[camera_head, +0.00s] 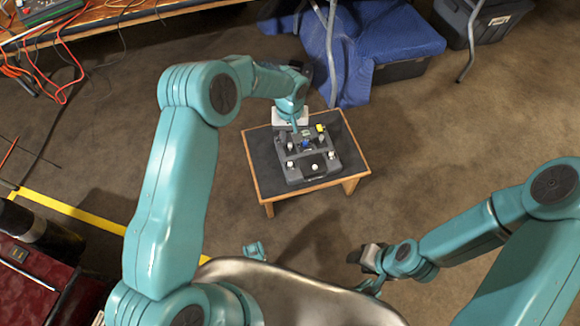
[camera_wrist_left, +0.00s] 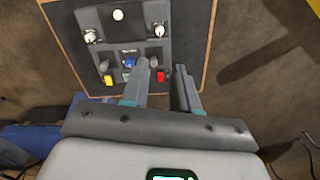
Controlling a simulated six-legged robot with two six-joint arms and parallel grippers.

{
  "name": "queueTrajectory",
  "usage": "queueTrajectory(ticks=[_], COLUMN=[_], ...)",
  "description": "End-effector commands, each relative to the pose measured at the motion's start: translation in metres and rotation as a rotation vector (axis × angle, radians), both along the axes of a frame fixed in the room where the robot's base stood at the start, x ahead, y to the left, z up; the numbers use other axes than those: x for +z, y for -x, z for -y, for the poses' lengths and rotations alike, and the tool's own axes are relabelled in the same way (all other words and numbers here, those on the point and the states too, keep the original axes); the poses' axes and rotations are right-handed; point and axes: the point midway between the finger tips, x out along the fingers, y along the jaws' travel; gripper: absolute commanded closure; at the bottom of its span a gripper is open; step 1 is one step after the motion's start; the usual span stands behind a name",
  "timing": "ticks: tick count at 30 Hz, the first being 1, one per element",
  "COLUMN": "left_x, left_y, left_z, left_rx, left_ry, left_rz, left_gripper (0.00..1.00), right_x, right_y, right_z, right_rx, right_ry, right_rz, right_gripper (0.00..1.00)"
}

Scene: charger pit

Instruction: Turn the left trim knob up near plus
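A dark grey charger panel (camera_head: 294,173) lies on the small table. It carries white-topped knobs at its left (camera_head: 290,146), right (camera_head: 331,154) and near middle (camera_head: 314,167). No plus mark or pointer is legible. In the left wrist view, turned about, the left white-topped knob (camera_wrist_left: 159,29) is at the upper right. My left gripper (camera_head: 296,127) reaches over the panel's far left part; in the left wrist view its fingers (camera_wrist_left: 161,65) stand apart with nothing gripped. A red switch (camera_wrist_left: 161,76) shows between them. My right gripper (camera_head: 366,260) is low, away from the table.
A blue knob (camera_wrist_left: 129,61) and a yellow switch (camera_wrist_left: 108,79) are close to my left fingers. The wooden-edged table (camera_head: 352,165) stands on open brown floor. A blue tarp (camera_head: 365,40) lies behind it; a bench with cables (camera_head: 70,27) is at upper left.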

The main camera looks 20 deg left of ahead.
Motion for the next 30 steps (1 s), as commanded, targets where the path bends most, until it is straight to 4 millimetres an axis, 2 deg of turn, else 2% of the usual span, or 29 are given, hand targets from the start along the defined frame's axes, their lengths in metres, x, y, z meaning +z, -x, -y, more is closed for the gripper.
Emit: queueTrajectory(ticks=[12, 18, 24, 30], left_x=[-0.098, -0.136, -0.153, -0.154], left_y=[0.008, 0.008, 0.006, 0.005], left_z=[0.005, 0.005, 0.003, 0.002], left_rx=[-0.001, -0.002, -0.001, -0.001], left_ry=[0.002, 0.003, 0.003, 0.003], left_rz=[-0.006, -0.004, -0.002, -0.001], left_gripper=[0.71, 0.71, 0.71, 0.71], right_x=[-0.027, -0.038, -0.041, -0.041], right_y=[0.000, 0.000, -0.001, -0.002], right_z=[0.000, 0.000, 0.001, 0.002], right_rx=[0.000, -0.001, -0.006, -0.007], right_ry=[0.000, 0.000, 0.001, 0.002], right_rz=[0.000, 0.000, 0.002, 0.002], right_gripper=[0.57, 0.57, 0.57, 0.57])
